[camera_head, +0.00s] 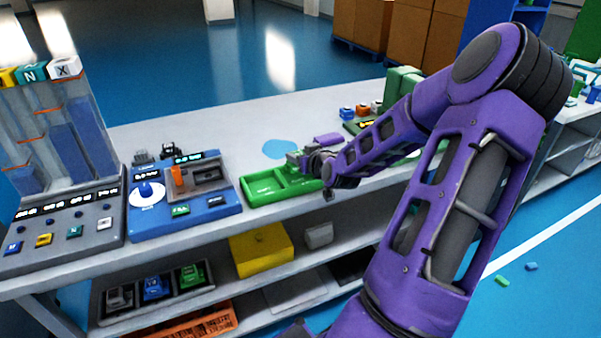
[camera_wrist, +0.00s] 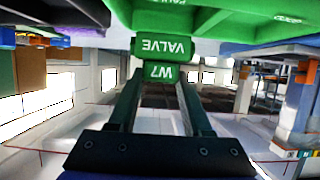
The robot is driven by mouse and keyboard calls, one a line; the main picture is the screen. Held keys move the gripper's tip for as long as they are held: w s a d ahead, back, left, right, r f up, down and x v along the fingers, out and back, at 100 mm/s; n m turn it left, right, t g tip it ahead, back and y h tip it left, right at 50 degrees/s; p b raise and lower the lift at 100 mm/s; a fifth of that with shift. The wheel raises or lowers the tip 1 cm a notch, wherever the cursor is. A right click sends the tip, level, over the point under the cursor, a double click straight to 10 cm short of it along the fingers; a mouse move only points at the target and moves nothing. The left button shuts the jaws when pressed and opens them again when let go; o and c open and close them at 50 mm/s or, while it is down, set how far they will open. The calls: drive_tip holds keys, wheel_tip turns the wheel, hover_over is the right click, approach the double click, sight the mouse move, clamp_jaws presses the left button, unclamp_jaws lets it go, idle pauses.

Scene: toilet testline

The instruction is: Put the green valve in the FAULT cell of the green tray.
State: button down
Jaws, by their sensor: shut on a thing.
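The green valve (camera_wrist: 163,48), marked VALVE and W7 upside down, is between the two fingers of my gripper (camera_wrist: 159,88) in the wrist view. My gripper is shut on it. The green tray (camera_head: 250,199) lies on the bench in the head view, with an open cell on the left and another on the right. My gripper (camera_head: 303,160) is at the tray's right end, with a small green part of the valve showing there. The tray's green underside or edge (camera_wrist: 235,28) fills the top of the wrist view, with one label reading GOOD. Whether the valve touches the tray is unclear.
A blue test unit (camera_head: 185,220) with a dial and an orange part stands left of the tray. A grey panel (camera_head: 70,228) with tubes is at the far left. A yellow box (camera_head: 262,250) is on the lower shelf. The bench behind the tray is mostly clear.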

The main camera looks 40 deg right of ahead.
drive_tip(key=shift+f+b, duration=0.5)
drive_tip(key=shift+f, duration=1.5)
drive_tip(key=shift+f, duration=0.1)
drive_tip(key=shift+f, duration=0.15)
drive_tip(key=shift+c, duration=1.7)
unclamp_jaws()
drive_tip(key=shift+s+r, duration=0.25)
drive_tip(key=shift+r, duration=0.15)
drive_tip(key=p+v, duration=0.2)
drive_tip(key=v, duration=0.9)
drive_tip(key=shift+s+p, duration=0.2)
drive_tip(key=shift+p, duration=0.2)
drive_tip(key=shift+a, duration=0.15)
